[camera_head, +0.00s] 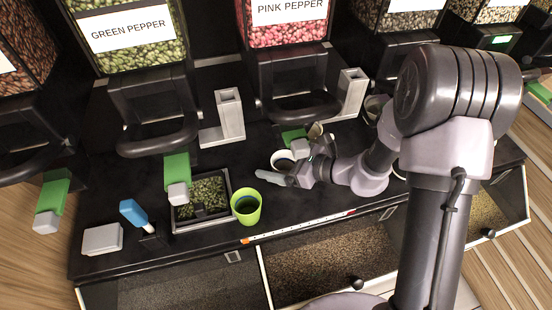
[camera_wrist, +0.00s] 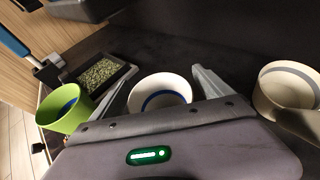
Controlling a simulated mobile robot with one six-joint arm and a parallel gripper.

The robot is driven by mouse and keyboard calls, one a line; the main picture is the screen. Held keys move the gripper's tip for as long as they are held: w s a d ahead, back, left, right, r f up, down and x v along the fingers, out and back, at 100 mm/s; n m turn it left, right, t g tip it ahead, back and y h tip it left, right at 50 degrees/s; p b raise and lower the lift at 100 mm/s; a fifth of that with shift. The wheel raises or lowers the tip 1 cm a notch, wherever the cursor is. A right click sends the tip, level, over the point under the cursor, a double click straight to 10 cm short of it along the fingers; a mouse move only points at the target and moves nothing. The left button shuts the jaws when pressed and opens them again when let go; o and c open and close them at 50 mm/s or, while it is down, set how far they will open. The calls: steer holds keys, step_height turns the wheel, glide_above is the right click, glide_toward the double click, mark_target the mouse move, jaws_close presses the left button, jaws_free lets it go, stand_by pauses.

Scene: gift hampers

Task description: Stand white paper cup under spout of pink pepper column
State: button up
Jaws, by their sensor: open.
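The white cup (camera_head: 281,161) stands upright on the black counter at the front of the pink pepper column (camera_head: 290,25). The column's spout, with its green and grey end (camera_head: 297,143), is close beside and above the cup; exact alignment cannot be told. My gripper (camera_head: 288,166) is open and low at the cup, which is partly hidden. In the wrist view the white cup (camera_wrist: 160,94), with a blue band inside, lies between the two spread fingers of my gripper (camera_wrist: 161,77). I see no clear contact between fingers and cup.
A green cup (camera_head: 246,206) stands left of my gripper, beside a tray of green pepper (camera_head: 173,226). A beige cup with a grey band (camera_wrist: 290,92) stands to the right. A grey holder (camera_head: 229,115) and a blue-handled tool (camera_head: 133,213) are left.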

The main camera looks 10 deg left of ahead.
steer(key=p+v, duration=0.3)
steer(key=v, duration=0.9)
